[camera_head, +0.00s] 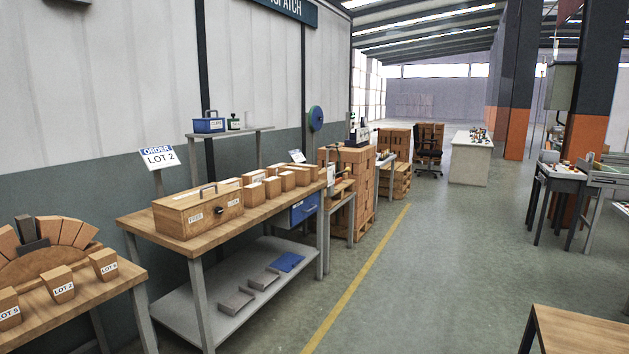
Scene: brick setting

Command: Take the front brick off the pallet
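A pallet (364,235) stands on the floor in the middle distance, beyond the long workbench, loaded with a tall stack of tan bricks (357,181). A second, lower stack of tan blocks (394,150) stands behind it. Single bricks in the stacks are too small to tell apart clearly, and the nearer stack is partly hidden by a small table in front. I cannot tell which brick is the front one. My gripper is not in view.
A workbench (170,216) at the left carries a wooden toolbox (198,212) and several small blocks. A table (97,292) at the lower left holds blocks labelled LOT and an arch of bricks. A wooden table (580,330) stands lower right. The grey aisle (440,270) between is clear.

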